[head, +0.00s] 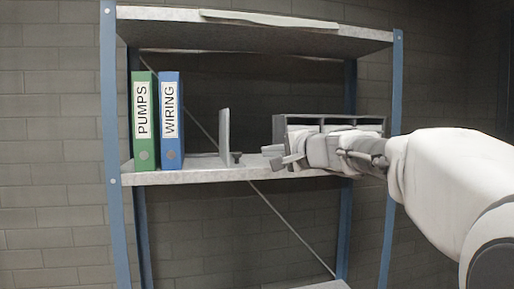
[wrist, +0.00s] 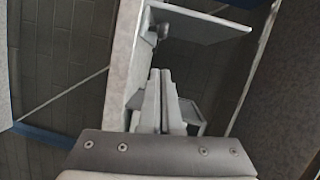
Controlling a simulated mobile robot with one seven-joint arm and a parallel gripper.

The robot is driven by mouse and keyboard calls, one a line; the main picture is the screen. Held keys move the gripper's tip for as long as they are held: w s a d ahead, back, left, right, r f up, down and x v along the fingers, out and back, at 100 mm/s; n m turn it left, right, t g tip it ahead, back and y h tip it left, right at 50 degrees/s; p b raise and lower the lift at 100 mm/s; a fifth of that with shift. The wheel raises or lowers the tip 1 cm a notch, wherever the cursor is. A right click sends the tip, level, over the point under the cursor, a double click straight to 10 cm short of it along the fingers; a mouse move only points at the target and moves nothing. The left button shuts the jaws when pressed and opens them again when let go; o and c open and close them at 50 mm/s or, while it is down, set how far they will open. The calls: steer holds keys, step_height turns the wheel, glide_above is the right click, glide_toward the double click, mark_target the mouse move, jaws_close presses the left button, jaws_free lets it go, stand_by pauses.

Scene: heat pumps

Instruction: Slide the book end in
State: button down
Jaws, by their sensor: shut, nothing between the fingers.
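The book end (head: 224,132) is a thin grey upright plate standing on the middle shelf, with a small dark knob (head: 236,157) low on its right side. A gap of bare shelf lies between it and the blue WIRING binder (head: 171,120). My gripper (head: 275,157) is to the right of the book end, shut, empty and apart from it, just above the shelf near its front edge. In the wrist view the shut fingers (wrist: 160,76) point toward the book end (wrist: 200,24) and its knob (wrist: 162,30), with clear space between.
A green PUMPS binder (head: 143,117) stands left of the blue one. A grey compartment unit (head: 330,120) stands on the shelf behind my gripper. The shelf board (head: 200,175) sits between blue posts (head: 112,120), with an upper shelf (head: 255,36) above.

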steer(key=w+a, duration=0.1)
steer(key=a, duration=0.2)
steer(key=w+a+f, duration=0.1)
steer(key=shift+w+a+p, duration=0.3)
steer(key=shift+a+p, duration=0.05)
steer(key=shift+p, duration=0.05)
steer(key=s+a+b, duration=0.1)
steer(key=a, duration=0.6)
steer(key=shift+s+a, duration=0.15)
steer(key=shift+s, duration=0.15)
